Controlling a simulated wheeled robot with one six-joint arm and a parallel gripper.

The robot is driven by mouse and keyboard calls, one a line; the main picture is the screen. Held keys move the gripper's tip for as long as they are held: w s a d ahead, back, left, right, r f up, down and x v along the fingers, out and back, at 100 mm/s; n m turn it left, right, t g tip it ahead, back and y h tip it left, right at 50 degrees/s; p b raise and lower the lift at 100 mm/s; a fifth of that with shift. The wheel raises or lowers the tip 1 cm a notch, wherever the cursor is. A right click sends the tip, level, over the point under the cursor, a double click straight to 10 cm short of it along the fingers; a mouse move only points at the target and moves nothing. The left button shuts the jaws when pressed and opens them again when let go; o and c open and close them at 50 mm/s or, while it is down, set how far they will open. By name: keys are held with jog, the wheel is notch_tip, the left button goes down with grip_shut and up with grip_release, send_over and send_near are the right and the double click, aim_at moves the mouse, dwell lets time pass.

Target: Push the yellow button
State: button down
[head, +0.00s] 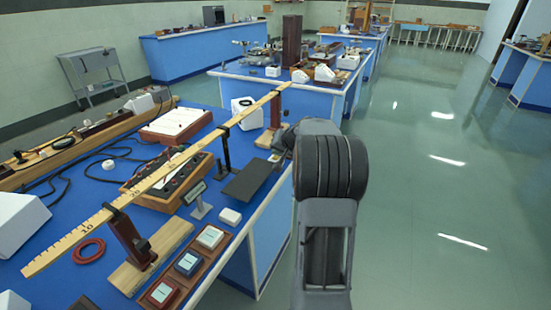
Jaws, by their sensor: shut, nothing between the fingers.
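I cannot make out a yellow button anywhere in the head view. On the near blue bench (75,262), three small framed boxes with pale tops stand in a row at the front edge: a brown one (210,237), a blue one (187,262) and a red one (161,293). None shows a clear yellow button. My grey and black arm rises at the lower middle, over the bench's right edge, and bends towards the bench. Its links hide its far end, so my gripper's fingers do not show.
A long wooden ruler (165,172) lies raised across the bench on stands. A red ring (88,250) lies at left. The floor (450,220) at right is clear.

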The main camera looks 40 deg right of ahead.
aim_at(277, 157)
jog(key=shift+f+b, duration=0.45)
jog(key=shift+b, duration=0.1)
dwell(0.4)
jog(key=shift+r, duration=0.15)
dwell(0.3)
jog(key=shift+r+p, duration=0.5)
jog(key=shift+r, duration=0.2)
jog(key=shift+r, duration=0.1)
jog(key=shift+r+p, duration=1.65)
jog(key=shift+r, duration=0.8)
